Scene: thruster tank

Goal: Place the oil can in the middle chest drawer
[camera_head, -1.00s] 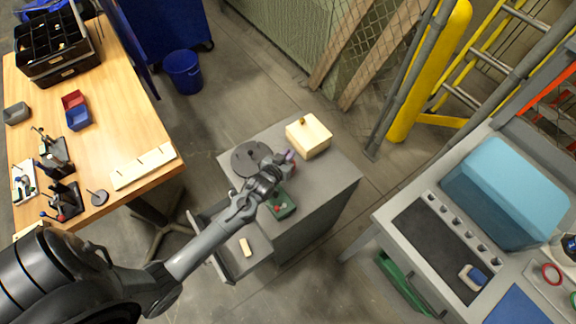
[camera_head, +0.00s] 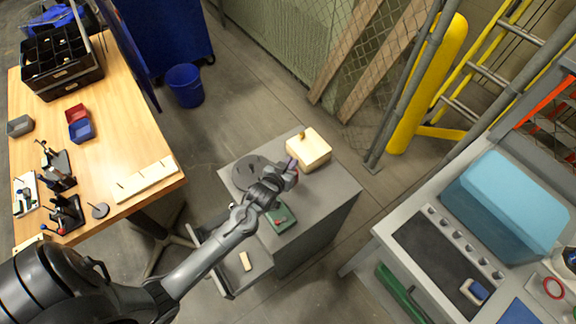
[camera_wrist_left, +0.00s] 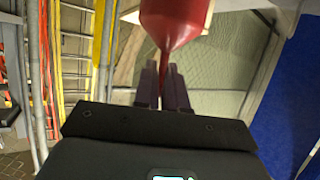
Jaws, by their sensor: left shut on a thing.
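The red oil can (camera_wrist_left: 172,20) fills the top of the left wrist view, its narrow spout running down between my fingers. My left gripper (camera_wrist_left: 163,88) is shut on this spout. In the head view my left gripper (camera_head: 291,166) is over the chest top, beside the wooden box; the can is mostly hidden there by the gripper. The grey chest (camera_head: 335,193) has one drawer (camera_head: 232,276) pulled out on its left side, under my arm. I cannot tell which drawer level it is. My right gripper is not in view.
A small wooden block (camera_head: 245,261) lies in the open drawer. The chest top holds a dark disc (camera_head: 245,172), a wooden box (camera_head: 310,152) with a yellow knob and a green tray (camera_head: 285,218). A wooden workbench (camera_head: 130,125) is left, a grey table (camera_head: 385,232) right.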

